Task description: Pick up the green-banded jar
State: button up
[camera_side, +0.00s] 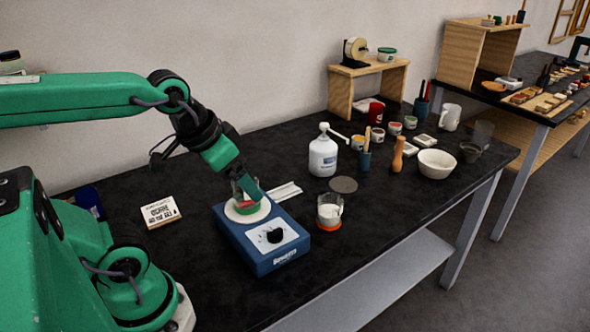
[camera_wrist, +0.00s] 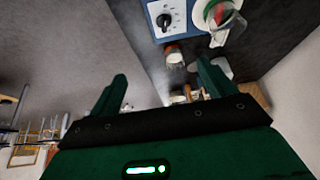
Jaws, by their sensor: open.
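A small clear jar with a green band and red showing in it (camera_wrist: 224,20) stands on the round white plate of a blue stirrer or hot plate. In the side view the jar (camera_side: 246,207) is partly covered by my gripper (camera_side: 246,186), which is over the plate. In the wrist view my gripper (camera_wrist: 158,86) has its two green fingers spread with nothing held between them. The jar lies at the upper right there, outside the fingers. Whether a finger touches it cannot be told.
The blue device (camera_side: 262,240) has a knob on its front. An orange-banded glass (camera_side: 329,212) stands close to its right. A white bottle (camera_side: 322,155), a grey disc (camera_side: 343,184), a white bowl (camera_side: 436,163) and a white box (camera_side: 160,211) are around. The black table front is mostly clear.

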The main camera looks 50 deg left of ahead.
jog(key=w+a+f+n+g, duration=0.2)
jog(key=w+a+f+g, duration=0.15)
jog(key=w+a, duration=0.3)
jog(key=n+g, duration=0.2)
send_over(246, 196)
jog(key=w+a, duration=0.1)
jog(key=a, duration=0.2)
notch_tip(246, 196, down, 6)
jog(key=shift+d+f, duration=0.1)
jog(key=shift+w+f, duration=0.1)
jog(key=shift+f, duration=1.3)
jog(key=shift+w+f, duration=0.1)
jog(key=shift+f, duration=2.5)
jog(key=c, duration=1.2)
